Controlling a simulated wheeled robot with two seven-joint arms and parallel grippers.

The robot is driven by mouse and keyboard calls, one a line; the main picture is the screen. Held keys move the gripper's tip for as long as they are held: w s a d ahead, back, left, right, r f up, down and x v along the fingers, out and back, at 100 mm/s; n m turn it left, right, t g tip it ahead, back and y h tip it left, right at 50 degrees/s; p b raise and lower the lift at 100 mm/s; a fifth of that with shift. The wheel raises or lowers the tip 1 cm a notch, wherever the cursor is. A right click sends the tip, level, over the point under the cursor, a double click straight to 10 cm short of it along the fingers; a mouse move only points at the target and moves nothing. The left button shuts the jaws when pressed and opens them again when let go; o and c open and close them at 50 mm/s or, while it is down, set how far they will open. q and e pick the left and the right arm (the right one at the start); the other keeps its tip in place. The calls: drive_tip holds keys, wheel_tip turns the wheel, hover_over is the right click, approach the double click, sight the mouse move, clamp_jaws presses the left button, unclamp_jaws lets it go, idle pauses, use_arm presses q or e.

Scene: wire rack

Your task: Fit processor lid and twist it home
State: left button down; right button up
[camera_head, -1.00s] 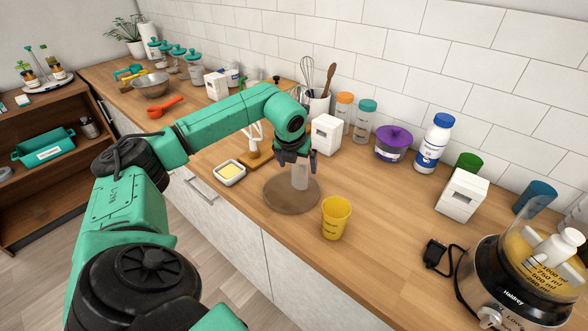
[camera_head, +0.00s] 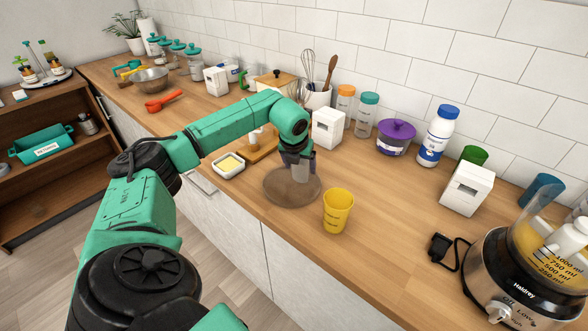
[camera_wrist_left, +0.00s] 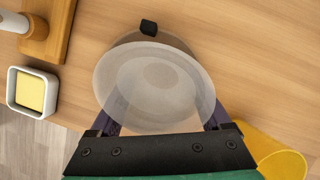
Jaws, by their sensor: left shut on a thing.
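The processor lid (camera_head: 276,191) is a round translucent disc with an upright clear feed tube, low over or on the counter. The wrist view shows the lid's round tube end (camera_wrist_left: 155,82) close up, with a black tab (camera_wrist_left: 148,27) at the disc's far edge. My left gripper (camera_head: 298,170) comes down from above and is shut on the lid's tube, one finger on each side. The processor (camera_head: 515,285) stands at the lower right, with a dark and metal base and a clear bowl (camera_head: 545,240) with volume marks. Its bowl is partly cut off by the frame. My right gripper is out of view.
A yellow cup (camera_head: 338,211) stands just right of the lid. A butter dish (camera_head: 229,165) is to the left. A black plug with cord (camera_head: 441,247) lies beside the processor. Jars and white boxes line the wall. Counter between cup and plug is clear.

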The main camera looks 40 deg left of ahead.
use_arm(q)
drive_tip(key=shift+r+p, duration=1.8)
drive_tip(key=shift+r, duration=0.75)
drive_tip(key=shift+f, duration=0.15)
